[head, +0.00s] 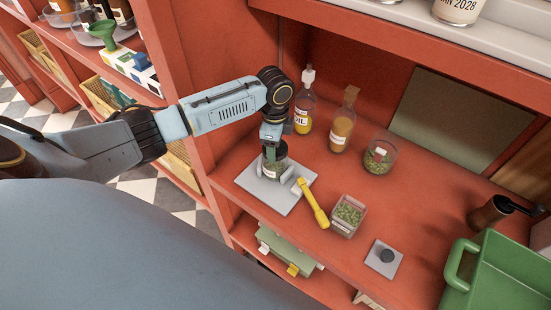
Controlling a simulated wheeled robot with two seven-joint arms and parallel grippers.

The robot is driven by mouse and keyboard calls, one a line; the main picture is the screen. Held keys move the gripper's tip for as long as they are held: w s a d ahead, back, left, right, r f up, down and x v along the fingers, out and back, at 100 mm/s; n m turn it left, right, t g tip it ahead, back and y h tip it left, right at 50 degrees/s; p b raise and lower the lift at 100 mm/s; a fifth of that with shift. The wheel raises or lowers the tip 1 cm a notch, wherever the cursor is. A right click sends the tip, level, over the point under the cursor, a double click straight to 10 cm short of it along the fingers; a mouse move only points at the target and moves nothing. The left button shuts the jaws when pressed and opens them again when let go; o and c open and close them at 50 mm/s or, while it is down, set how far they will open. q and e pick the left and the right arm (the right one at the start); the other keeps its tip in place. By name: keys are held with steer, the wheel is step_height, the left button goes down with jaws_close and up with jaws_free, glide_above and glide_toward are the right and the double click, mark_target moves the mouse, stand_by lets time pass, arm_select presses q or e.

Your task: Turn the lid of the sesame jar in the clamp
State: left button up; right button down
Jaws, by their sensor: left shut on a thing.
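The label is too small to read. The clamp has a grey base plate (283,202), pale jaws beside the jar and a yellow lever (313,204) pointing to the front right. My left gripper (271,146) points down from above and is shut on the top of the jar, where the lid sits. The fingers and wrist hide most of the lid. My right gripper is not in view.
An oil bottle (304,106), a corked bottle (343,122) and a round jar (379,156) stand behind. A clear square container (348,216), a grey plate with a dark knob (386,256) and a green crate (500,270) are to the right. A shelf board overhangs above.

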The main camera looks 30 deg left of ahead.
arm_select(q)
steer(key=n, duration=0.5)
steer(key=shift+n, duration=0.3)
steer(key=n, duration=0.8)
steer(key=shift+f+n, duration=0.1)
steer(key=shift+n, duration=0.2)
steer(key=n, duration=0.4)
steer(key=shift+s, duration=0.1)
steer(key=o, duration=1.3)
steer(key=shift+c, duration=0.2)
